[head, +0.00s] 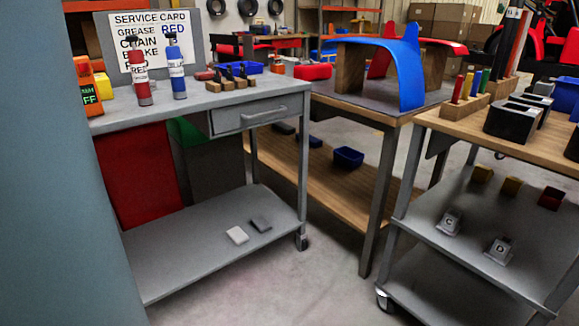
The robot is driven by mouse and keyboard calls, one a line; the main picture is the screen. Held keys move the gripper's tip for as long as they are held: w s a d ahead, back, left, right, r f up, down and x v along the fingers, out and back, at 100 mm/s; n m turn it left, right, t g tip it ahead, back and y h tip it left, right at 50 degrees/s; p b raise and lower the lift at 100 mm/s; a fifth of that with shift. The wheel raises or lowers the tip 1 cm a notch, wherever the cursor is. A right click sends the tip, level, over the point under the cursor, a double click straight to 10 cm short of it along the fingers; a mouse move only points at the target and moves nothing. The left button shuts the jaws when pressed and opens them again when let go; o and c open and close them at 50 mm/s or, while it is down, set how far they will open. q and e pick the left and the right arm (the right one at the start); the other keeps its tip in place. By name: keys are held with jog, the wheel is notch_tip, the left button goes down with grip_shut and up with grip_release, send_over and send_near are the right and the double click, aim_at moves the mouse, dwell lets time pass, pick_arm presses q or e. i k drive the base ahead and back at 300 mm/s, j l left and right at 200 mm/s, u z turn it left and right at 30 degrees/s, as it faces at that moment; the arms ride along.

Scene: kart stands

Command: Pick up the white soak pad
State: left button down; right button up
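The white soak pad (237,235) lies flat on the lower shelf of the grey cart in the head view, near the shelf's right end. A dark grey pad (261,223) lies close beside it, to its upper right. Neither of my grippers is in view, so I cannot see where they are relative to the pad.
The grey cart's lower shelf (190,262) is bare around the pads. Its tabletop with a drawer (262,114) overhangs it, and a leg stands right of the pads. A red panel (138,176) stands behind. A wooden table (385,117) and another cart (450,125) stand right.

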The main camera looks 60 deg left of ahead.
aim_at(237, 235)
jog(key=u, duration=0.45)
jog(key=j+u, duration=0.15)
jog(key=u, duration=0.75)
jog(key=i+j+u, duration=0.1)
jog(key=u, duration=0.8)
